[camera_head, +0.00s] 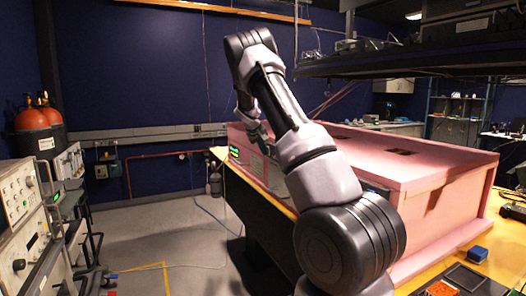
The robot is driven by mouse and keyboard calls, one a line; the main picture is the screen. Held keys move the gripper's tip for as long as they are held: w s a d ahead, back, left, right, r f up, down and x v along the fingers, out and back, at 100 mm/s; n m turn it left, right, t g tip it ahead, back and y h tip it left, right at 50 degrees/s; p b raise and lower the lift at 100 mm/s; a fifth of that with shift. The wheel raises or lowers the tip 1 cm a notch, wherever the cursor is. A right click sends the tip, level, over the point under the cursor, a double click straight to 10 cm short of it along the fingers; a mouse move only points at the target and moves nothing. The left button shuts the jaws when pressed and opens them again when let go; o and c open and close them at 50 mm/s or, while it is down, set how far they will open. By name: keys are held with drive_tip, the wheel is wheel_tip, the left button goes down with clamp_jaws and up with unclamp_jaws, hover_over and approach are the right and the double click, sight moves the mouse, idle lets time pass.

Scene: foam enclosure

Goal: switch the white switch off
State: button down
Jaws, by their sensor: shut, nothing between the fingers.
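My gripper (260,138) is at the end of my arm, beside the left end of the pink foam enclosure (432,182). It is small and partly hidden behind my forearm; it is shut, and nothing shows held in it. I cannot make out the white switch. The gripper and arm cover part of the panel, and I cannot tell whether the gripper touches it.
The enclosure stands on a yellow-topped table (480,248). A dark shelf (420,62) hangs above. Instrument racks (25,215) stand at left. The grey floor (165,245) between is mostly open.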

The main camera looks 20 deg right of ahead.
drive_tip(key=shift+d+r, duration=0.1)
drive_tip(key=shift+r, duration=0.8)
